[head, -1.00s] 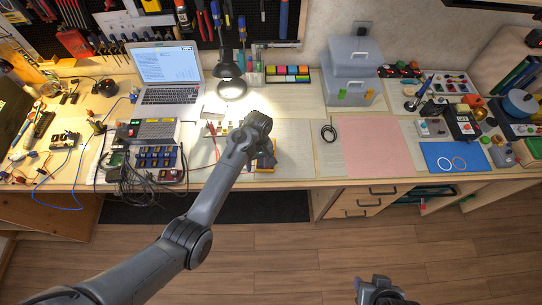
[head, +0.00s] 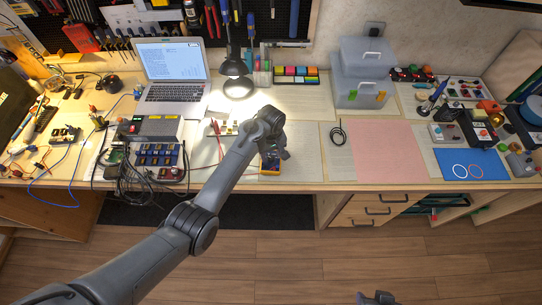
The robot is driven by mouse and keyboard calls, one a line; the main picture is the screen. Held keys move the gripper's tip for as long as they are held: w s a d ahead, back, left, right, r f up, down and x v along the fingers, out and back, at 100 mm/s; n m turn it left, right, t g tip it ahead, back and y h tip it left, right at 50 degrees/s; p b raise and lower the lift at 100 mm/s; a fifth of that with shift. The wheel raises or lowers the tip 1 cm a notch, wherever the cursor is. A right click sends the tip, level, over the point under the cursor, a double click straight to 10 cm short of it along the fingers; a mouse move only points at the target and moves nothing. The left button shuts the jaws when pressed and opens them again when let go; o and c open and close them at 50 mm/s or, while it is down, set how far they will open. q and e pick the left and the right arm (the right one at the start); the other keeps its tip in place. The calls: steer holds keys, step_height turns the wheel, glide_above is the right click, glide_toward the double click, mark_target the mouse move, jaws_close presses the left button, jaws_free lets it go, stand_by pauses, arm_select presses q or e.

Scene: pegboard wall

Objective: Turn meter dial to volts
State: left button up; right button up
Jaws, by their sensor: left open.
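The meter (head: 270,168) is a small yellow-edged device with a dark blue face. It lies near the bench's front edge, just left of the centre line. My left arm partly covers it, and its dial setting cannot be read. My left gripper (head: 284,153) is open at the meter's upper right, over or beside it. I cannot tell whether it touches the meter. Only the tip of my right arm (head: 378,298) shows at the bottom edge, over the floor, well away from the bench; its jaws cannot be made out.
A power supply (head: 150,131) and wired modules (head: 158,160) stand left of the meter. A lamp (head: 236,86) stands behind it. A coiled black cable (head: 338,134) and a pink mat (head: 385,153) lie to the right. Some bench right of the meter is clear.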

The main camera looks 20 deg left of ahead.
arm_select(q)
steer(key=shift+f, duration=0.75)
jaws_close()
